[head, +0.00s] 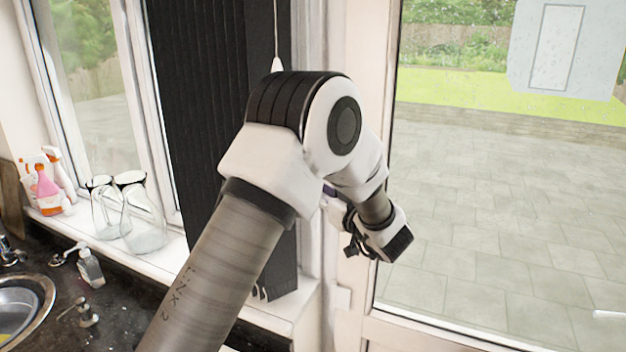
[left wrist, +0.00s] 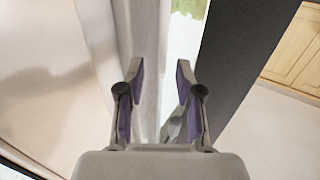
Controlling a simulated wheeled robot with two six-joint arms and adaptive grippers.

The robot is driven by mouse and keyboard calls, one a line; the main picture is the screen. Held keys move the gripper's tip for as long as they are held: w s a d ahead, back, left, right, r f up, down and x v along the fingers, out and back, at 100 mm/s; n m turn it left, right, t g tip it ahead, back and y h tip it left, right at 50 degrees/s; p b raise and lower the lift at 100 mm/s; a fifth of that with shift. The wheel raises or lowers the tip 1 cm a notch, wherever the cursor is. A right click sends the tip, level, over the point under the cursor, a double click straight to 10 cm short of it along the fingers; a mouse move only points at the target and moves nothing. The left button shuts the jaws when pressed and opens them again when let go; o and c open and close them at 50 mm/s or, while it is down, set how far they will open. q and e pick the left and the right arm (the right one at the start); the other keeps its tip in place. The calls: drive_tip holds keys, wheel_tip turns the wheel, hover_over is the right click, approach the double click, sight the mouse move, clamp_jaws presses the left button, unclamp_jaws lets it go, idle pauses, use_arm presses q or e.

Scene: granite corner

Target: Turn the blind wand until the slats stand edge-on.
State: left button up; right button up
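The dark vertical blind (head: 200,90) hangs by the window in the head view, its slats close together with no clear gaps. A thin white cord or wand with a pale tip (head: 277,64) hangs in front of it; my arm hides anything lower. My left gripper (head: 335,202) is partly hidden behind my arm, right of the blind. In the left wrist view my left gripper (left wrist: 162,78) is open, its purple-padded fingers apart. A dark slat surface (left wrist: 250,55) lies right of the fingers. I cannot make out the wand between them. My right gripper is not in view.
Glass jars (head: 143,225) and spray bottles (head: 48,185) stand on the sill at left. A soap dispenser (head: 90,268) and a sink (head: 22,300) are on the dark counter. A glazed door (head: 480,190) is close on the right.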

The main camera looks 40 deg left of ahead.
use_arm(q)
drive_tip(key=p+x, duration=0.1)
drive_tip(key=x, duration=0.2)
drive_tip(key=shift+s+a, duration=0.1)
drive_tip(key=shift+a, duration=0.25)
drive_tip(key=shift+d, duration=0.15)
drive_tip(key=shift+d, duration=0.1)
clamp_jaws()
